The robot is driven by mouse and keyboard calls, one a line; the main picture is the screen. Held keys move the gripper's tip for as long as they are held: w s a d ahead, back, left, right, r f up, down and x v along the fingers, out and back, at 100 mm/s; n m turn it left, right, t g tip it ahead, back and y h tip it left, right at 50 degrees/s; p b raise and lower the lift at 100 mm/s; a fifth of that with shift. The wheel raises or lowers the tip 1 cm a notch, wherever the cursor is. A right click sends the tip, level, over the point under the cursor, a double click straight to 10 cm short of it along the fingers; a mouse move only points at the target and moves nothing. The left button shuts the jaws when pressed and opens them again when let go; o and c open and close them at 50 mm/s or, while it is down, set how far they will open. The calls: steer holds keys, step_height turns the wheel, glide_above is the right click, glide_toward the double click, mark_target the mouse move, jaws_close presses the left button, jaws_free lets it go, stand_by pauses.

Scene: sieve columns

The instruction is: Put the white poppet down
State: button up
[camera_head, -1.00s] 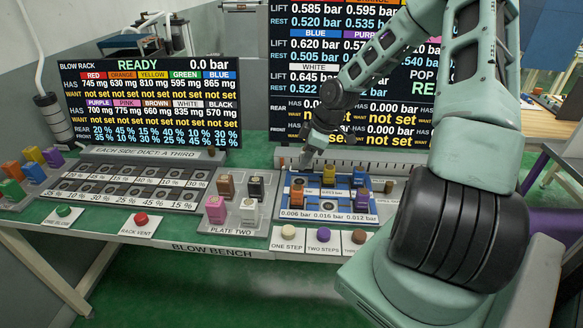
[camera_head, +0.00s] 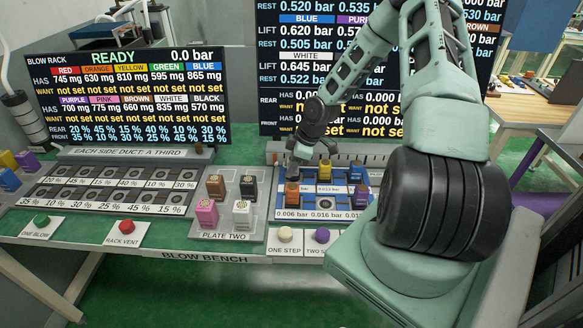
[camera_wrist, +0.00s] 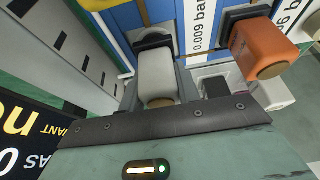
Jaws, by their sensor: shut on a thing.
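My gripper (camera_head: 299,156) is at the back left of the blue tray (camera_head: 281,206). In the wrist view, it (camera_wrist: 158,92) is shut on the white poppet (camera_wrist: 157,74), a pale block with a tan end. A black square socket or base (camera_wrist: 151,42) shows right behind the poppet; I cannot tell whether the poppet touches it. In the head view the held poppet is hidden or too small to make out. An orange poppet (camera_wrist: 262,50) stands on the tray beside it, and also shows in the head view (camera_head: 292,190).
A yellow poppet (camera_head: 325,171) and a purple one (camera_head: 360,192) stand on the tray. Plate two (camera_head: 229,236), to the left, holds brown, black, pink and another white poppet (camera_head: 242,213). Round buttons line the front edge. Display boards stand behind.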

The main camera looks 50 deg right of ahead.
steer(key=shift+f, duration=0.55)
steer(key=shift+f, duration=0.15)
steer(key=o, duration=1)
steer(key=shift+o, duration=0.2)
